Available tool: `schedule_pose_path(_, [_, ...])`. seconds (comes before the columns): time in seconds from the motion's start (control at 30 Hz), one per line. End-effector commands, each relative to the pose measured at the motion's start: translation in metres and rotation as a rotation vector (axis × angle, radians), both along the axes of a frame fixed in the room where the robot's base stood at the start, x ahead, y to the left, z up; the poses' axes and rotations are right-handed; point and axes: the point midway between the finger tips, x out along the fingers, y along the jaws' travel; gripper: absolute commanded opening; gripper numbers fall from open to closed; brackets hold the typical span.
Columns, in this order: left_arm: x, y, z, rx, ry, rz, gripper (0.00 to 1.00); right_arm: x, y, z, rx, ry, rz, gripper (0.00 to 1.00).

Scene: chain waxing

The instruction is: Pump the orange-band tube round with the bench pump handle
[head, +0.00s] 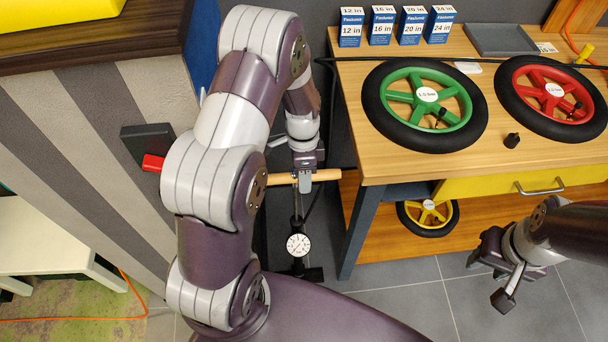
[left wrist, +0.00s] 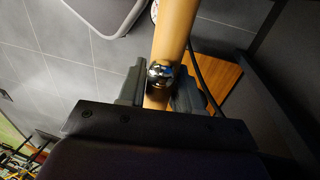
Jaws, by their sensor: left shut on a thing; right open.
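The bench pump stands on the floor left of the workbench, with a wooden crossbar handle (head: 325,175), a thin shaft and a round white gauge (head: 298,244). My left gripper (head: 304,181) is shut on the handle near its middle. In the left wrist view the fingers (left wrist: 158,90) sit on both sides of the wooden bar (left wrist: 174,30), beside its metal centre fitting (left wrist: 159,72). My right gripper (head: 497,272) is open and empty, low in front of the workbench. I cannot make out an orange band on any tube; the gauge reading is too small to tell.
The workbench (head: 350,80) carries a green wheel (head: 427,94), a red wheel (head: 552,90), a small black part (head: 512,140), several blue-and-white boxes (head: 382,25) and a grey tray (head: 500,40). A yellow wheel (head: 427,214) is below. A striped counter (head: 90,150) stands at left.

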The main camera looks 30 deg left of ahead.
Motion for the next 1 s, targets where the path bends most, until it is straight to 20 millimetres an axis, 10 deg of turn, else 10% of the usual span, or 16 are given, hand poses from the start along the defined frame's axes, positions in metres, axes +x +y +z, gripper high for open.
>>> schedule_pose_path(0.6, [0.002,0.000,0.151,0.000,-0.004,0.000,0.00,0.000,0.000,0.113,0.000,0.000,0.000,0.43])
schedule_pose_path(1.0, [0.002,0.000,0.192,0.001,-0.004,0.001,0.00,0.000,0.000,0.140,0.000,0.000,0.000,0.43])
